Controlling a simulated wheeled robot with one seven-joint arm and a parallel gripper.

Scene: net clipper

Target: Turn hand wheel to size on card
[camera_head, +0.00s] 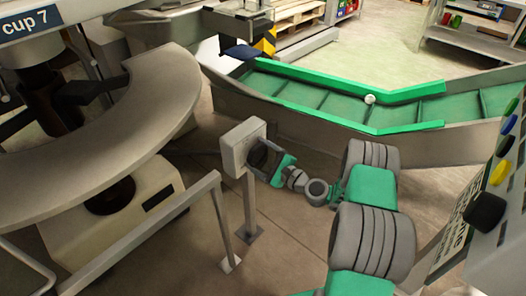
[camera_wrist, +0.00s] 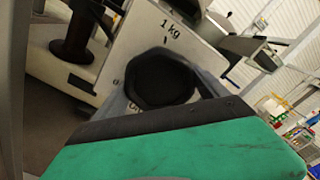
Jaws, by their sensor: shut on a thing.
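The hand wheel is a black round knob (camera_head: 258,155) on the face of a pale box (camera_head: 238,148) on a post. In the wrist view the black knob (camera_wrist: 160,78) sits below a "1 kg" mark with a short line; more lettering by its lower left is mostly hidden. My gripper (camera_head: 272,162) is at the box, shut on the knob, its green and black finger (camera_wrist: 180,145) covering the lower part of the wrist view. A dark sign (camera_head: 30,20) at the upper left reads "cup 7"; I cannot make out a separate size card.
A grey curved table (camera_head: 150,110) and a metal rail (camera_head: 150,230) lie left of the post. A green chute (camera_head: 330,95) with a white ball (camera_head: 370,99) runs behind the box. A button panel (camera_head: 495,190) stands at the right edge. Floor shows around the post.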

